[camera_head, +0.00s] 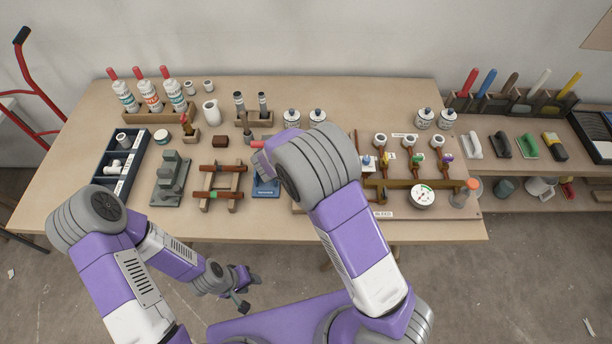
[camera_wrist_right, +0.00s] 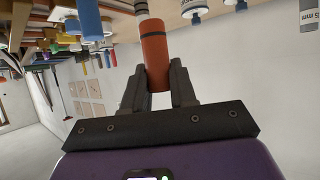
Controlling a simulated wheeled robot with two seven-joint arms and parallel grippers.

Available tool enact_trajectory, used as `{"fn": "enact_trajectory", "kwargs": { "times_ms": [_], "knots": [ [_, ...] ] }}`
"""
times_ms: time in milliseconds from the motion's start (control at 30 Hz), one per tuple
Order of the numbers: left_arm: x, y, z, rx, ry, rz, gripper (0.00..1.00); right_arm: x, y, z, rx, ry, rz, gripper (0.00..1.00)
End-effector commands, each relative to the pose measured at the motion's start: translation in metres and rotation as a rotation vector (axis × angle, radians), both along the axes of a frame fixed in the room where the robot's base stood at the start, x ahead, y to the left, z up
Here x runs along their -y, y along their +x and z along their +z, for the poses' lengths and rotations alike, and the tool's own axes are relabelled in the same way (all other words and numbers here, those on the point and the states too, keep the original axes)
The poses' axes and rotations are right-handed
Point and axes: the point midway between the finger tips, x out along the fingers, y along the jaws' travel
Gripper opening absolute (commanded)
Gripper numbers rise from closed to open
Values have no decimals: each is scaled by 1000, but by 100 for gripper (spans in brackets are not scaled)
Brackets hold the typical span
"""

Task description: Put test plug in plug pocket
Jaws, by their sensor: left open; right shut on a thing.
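In the right wrist view, an orange-red cylinder (camera_wrist_right: 155,62) with a dark band and a paler end sits between the fingers of my right gripper (camera_wrist_right: 157,78), which is shut on it. It looks like the test plug, though its far end is cut off. My left gripper (camera_head: 250,289) is open and empty, low in front of the table's front edge. I cannot tell the plug pocket for sure in either view.
A pipe board with a gauge (camera_head: 422,196) lies right of my right arm. A blue-based item (camera_head: 265,188), a wooden rack (camera_head: 219,188), a grey fixture (camera_head: 170,180) and a dark tray (camera_head: 120,164) stand to the left. Bottles (camera_head: 149,92) line the back.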

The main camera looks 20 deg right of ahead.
Motion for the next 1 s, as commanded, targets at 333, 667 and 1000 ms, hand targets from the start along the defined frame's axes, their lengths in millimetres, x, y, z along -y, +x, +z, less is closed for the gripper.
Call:
{"fn": "enact_trajectory", "kwargs": {
  "times_ms": [333,667,1000],
  "knots": [
    [0,0,-10,0,0,0,43,-12,-10,-43,-2,-3,-96,0],
    [0,0,-20,0,0,0,43,-13,-10,-81,2,1,-94,0],
    [0,0,-28,0,0,0,43,-12,-10,-115,2,2,-94,0]
  ]
}}
